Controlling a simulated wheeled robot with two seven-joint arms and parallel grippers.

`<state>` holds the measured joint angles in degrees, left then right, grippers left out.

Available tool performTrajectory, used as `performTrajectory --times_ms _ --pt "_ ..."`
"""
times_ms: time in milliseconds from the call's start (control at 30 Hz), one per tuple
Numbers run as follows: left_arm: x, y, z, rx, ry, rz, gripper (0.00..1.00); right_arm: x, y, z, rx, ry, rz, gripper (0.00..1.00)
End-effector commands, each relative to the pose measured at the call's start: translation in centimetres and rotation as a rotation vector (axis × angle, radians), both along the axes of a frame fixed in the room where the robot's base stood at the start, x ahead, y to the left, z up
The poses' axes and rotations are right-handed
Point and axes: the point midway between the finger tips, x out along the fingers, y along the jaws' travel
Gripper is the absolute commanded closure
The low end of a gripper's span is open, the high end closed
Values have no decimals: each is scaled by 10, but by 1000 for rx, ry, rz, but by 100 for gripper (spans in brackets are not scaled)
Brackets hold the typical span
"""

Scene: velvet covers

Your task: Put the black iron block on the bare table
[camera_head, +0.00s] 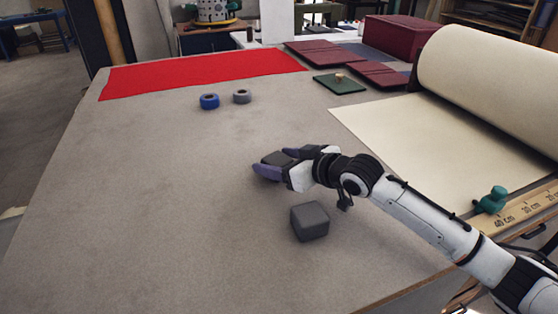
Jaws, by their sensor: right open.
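A dark grey cube-shaped block (310,221) with rounded edges stands on the bare table (190,220), in front of my right gripper and apart from it. My right gripper (274,163) has purple fingers and is open low over the middle of the table, pointing left. A dark grey, flat-topped shape (277,158) shows between its fingers. The fingers hide most of this shape, and I cannot tell whether it rests on the table. I cannot tell for sure which of the two is the black iron block. My left gripper is out of view.
A red cloth (200,71) lies along the far edge. A blue ring (209,101) and a grey ring (242,96) sit before it. A green board (339,83) and dark red covers (322,52) lie at the back. A cream roll (490,75) fills the right. The left side is clear.

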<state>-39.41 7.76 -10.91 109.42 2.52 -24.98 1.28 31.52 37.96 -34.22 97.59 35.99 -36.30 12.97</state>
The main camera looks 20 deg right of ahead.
Motion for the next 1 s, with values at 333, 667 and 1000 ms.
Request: performTrajectory --times_ms 333,667,1000 --pt "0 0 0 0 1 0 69 -34 -17 17 -4 -1 1 35" --pt "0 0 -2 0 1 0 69 -88 -41 41 -3 1 -1 35" --pt "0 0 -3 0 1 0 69 -101 -46 48 1 0 0 35"
